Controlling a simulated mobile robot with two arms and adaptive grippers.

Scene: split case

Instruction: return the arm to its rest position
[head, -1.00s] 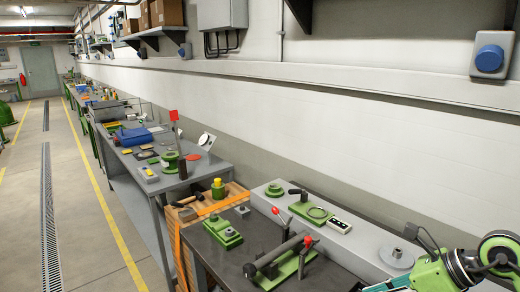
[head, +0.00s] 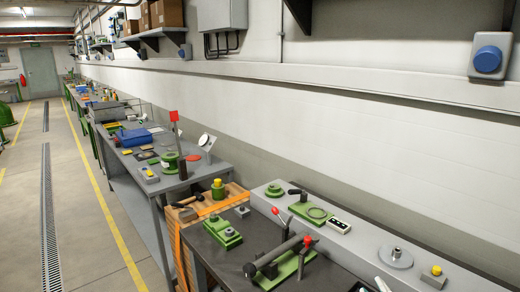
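Neither my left gripper nor my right gripper shows in the head view now, and no arm of mine can be made out. The dark bench (head: 215,254) at the bottom holds a green fixture with a dark grey bar (head: 275,256) lying slantwise across it and red-knobbed levers. A smaller green block fixture (head: 220,232) sits to its left. A small pale thing at the bottom edge is cut off, and I cannot tell what it is.
A light grey ledge (head: 350,250) behind the bench carries a green plate fixture (head: 312,214), a round grey disc (head: 395,257) and a grey block with a yellow top (head: 435,276). A grey workbench (head: 205,170) with tools stands further left. The aisle floor (head: 85,230) is clear.

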